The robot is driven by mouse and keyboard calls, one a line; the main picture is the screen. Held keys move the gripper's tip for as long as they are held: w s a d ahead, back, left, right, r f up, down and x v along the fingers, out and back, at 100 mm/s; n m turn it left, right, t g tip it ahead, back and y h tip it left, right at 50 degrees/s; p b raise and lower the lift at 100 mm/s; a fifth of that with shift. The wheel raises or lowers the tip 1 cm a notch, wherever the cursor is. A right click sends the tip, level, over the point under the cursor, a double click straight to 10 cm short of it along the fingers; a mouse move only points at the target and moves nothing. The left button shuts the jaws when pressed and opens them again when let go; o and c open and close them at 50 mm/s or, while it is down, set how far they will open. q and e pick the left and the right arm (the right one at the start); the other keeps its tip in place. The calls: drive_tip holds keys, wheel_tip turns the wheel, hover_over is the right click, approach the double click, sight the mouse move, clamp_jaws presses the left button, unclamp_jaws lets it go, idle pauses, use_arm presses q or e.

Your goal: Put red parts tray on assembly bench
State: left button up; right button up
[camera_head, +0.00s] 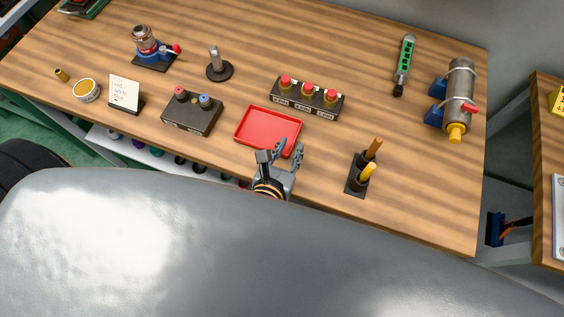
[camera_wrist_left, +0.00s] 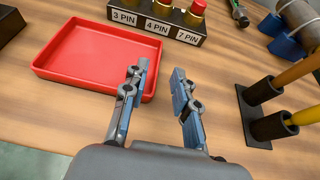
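The red parts tray (camera_head: 262,131) is shallow, rectangular and looks empty. It lies flat on the wooden assembly bench (camera_head: 350,60), near the front edge. My left gripper (camera_head: 278,156) is at the tray's near right corner in the head view. In the left wrist view the tray (camera_wrist_left: 85,55) is to the left and the gripper (camera_wrist_left: 160,90) has its fingers spread with a gap between them. The left finger overlaps the tray's right edge in the picture; I cannot tell if it touches. Nothing is between the fingers. My right gripper is not in view.
Behind the tray stands a block with red-topped connectors (camera_head: 307,98). A dark box with knobs (camera_head: 192,112) is to its left. A black holder with yellow-handled tools (camera_head: 361,172) is to the right. A pipe vise (camera_head: 458,100) stands further right. The bench's back middle is mostly clear.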

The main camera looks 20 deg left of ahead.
use_arm(q)
drive_tip(key=b+v, duration=0.1)
drive_tip(key=v, duration=0.4)
drive_tip(key=shift+s+f, duration=0.1)
drive_tip(key=shift+s, duration=0.05)
drive_tip(key=shift+v, duration=0.75)
